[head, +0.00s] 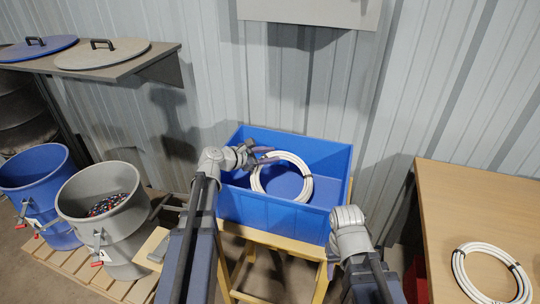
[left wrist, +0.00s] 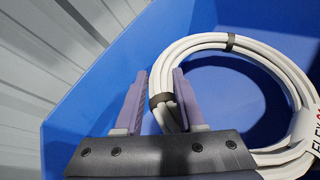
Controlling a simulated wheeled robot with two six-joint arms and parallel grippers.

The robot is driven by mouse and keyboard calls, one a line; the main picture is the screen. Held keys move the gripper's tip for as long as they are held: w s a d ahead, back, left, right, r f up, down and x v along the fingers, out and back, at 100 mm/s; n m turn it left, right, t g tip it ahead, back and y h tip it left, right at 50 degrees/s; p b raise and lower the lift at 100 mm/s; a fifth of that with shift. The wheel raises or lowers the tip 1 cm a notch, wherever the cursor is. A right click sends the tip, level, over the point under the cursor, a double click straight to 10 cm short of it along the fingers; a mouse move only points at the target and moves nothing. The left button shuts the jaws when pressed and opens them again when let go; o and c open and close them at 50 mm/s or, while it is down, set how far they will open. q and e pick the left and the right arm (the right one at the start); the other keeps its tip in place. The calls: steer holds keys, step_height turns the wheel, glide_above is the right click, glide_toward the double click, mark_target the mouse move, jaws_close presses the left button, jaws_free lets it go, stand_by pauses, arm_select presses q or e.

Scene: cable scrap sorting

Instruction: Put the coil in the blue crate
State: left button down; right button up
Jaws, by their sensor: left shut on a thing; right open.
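A white cable coil (head: 308,186) with dark bands is inside the opening of the blue crate (head: 265,214). My left gripper (head: 264,157) is shut on the coil's upper left side. In the left wrist view the two purple-grey fingers (left wrist: 160,98) straddle the coil (left wrist: 215,41) at a black band, with blue crate walls (left wrist: 105,75) around. I cannot tell whether the coil touches the crate floor. My right arm reaches to the crate's front right corner; its fingers do not show.
A second white coil (head: 462,272) lies on the wooden table (head: 450,205) at the right. A blue bin (head: 40,190) and a grey bin (head: 118,235) with scraps stand at the left on a pallet. The crate rests on a yellow stand (head: 262,238) against the corrugated wall.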

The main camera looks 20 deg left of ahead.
arm_select(q)
steer(key=c, duration=0.5)
jaws_free()
steer(key=shift+r, duration=0.1)
steer(key=shift+r+p, duration=0.55)
steer(key=shift+p, duration=0.05)
steer(key=p+v, duration=0.4)
steer(key=v, duration=0.8)
